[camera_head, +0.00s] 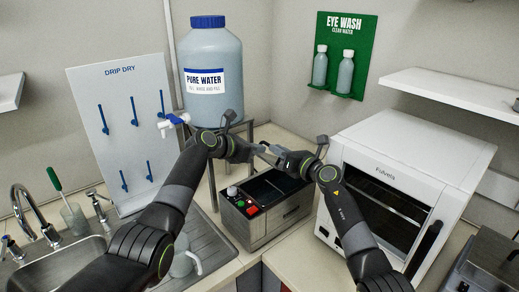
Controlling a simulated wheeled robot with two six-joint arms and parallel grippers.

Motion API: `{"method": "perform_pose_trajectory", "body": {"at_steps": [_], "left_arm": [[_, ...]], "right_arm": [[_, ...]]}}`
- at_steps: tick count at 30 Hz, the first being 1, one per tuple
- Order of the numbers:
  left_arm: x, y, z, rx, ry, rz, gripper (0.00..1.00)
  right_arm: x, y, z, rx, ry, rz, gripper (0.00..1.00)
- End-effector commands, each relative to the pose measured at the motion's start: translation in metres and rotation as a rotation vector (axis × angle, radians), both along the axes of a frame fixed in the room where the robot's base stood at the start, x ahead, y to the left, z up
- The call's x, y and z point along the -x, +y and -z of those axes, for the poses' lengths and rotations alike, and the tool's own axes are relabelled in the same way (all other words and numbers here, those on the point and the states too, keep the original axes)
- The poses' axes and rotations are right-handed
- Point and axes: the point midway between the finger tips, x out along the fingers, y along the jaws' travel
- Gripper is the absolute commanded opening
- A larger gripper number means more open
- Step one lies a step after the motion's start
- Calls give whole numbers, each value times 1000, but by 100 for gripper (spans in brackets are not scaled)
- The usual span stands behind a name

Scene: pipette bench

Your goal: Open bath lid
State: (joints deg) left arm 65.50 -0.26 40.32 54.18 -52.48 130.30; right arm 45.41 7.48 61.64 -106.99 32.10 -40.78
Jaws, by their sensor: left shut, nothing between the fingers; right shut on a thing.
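The bath (262,228) is a grey metal box on the bench, with a red button and small knobs on its front left corner. Its top looks dark, and my arms cover part of it. I cannot tell clearly where the lid lies. My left gripper (262,148) is shut and empty above the back of the bath. My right gripper (271,156) is close beside it, above the bath's back right part. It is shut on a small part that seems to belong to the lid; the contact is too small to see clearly.
A white oven (405,150) stands close on the right. A large water bottle (211,65) on a stand with a tap is behind left. The sink (75,265), drip board (118,75) and a pale jug (185,262) are on the left. Some bench in front of the bath is bare.

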Motion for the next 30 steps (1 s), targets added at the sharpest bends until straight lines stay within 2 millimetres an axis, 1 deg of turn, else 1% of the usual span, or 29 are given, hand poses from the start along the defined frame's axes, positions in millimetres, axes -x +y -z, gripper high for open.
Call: {"method": "perform_pose_trajectory", "body": {"at_steps": [6, 20, 30], "left_arm": [[-5, -8, 4, 0, 1, 0, 0], [-6, -9, 6, -1, 0, -1, 0], [-12, -17, -5, -2, 1, 1, 0]], "right_arm": [[0, -2, 2, 4, 1, 4, 0], [0, -2, 2, 4, 1, 4, 0], [0, -2, 2, 4, 1, 4, 0]]}}
